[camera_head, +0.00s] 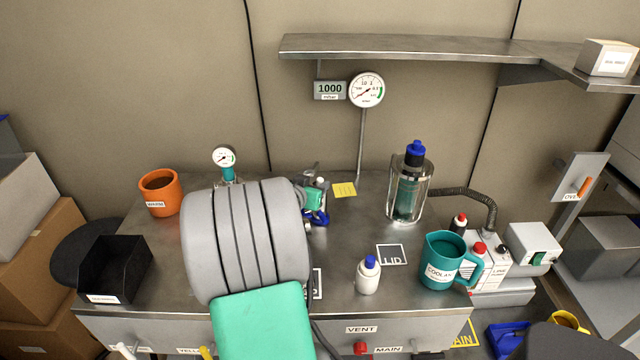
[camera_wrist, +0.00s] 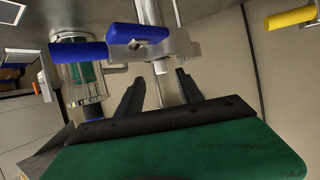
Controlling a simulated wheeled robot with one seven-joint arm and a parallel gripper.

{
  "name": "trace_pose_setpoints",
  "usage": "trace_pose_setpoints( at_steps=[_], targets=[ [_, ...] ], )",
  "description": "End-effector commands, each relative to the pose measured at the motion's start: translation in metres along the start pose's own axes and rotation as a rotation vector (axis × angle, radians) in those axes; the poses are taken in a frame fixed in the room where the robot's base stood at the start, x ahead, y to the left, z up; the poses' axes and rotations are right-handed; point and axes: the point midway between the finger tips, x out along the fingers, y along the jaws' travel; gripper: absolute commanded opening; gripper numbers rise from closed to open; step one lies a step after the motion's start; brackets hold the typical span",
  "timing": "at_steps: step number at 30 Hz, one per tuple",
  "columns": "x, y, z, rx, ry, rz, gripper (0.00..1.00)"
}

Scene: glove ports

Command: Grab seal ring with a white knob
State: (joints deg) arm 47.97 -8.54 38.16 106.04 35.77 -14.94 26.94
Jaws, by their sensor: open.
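I cannot make out a seal ring with a white knob for certain in either view. In the head view, a white knob-like end (camera_head: 123,350) shows at the lower left by the bench front, cut by the picture edge; whether it belongs to a ring is unclear. In the wrist view, my gripper (camera_wrist: 158,76) is open, its two dark fingers apart with nothing held. A small pale cylinder (camera_wrist: 160,67) on a metal fitting shows just beyond the fingertips. My gripper is mostly hidden behind my grey arm in the head view.
A black bin (camera_head: 117,270), orange mug (camera_head: 160,193), glass vessel with blue cap (camera_head: 408,190), white bottle (camera_head: 368,277) and teal jug (camera_head: 442,262) stand on the metal bench. A small box (camera_head: 607,58) sits on the shelf. Blue handles (camera_wrist: 137,33) are close to my gripper.

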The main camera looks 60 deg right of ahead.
Motion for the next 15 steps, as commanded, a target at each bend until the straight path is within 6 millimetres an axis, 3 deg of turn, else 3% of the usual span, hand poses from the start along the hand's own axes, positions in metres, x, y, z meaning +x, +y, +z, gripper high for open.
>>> trace_pose_setpoints(
  at_steps=[6,13,15],
  targets=[
    [0.036,-0.001,-0.001,-0.001,-0.003,0.002,0.44],
    [0.040,-0.003,-0.002,-0.001,-0.002,-0.002,0.44],
    [0.040,-0.003,-0.002,-0.001,-0.002,-0.002,0.40]
  ],
)
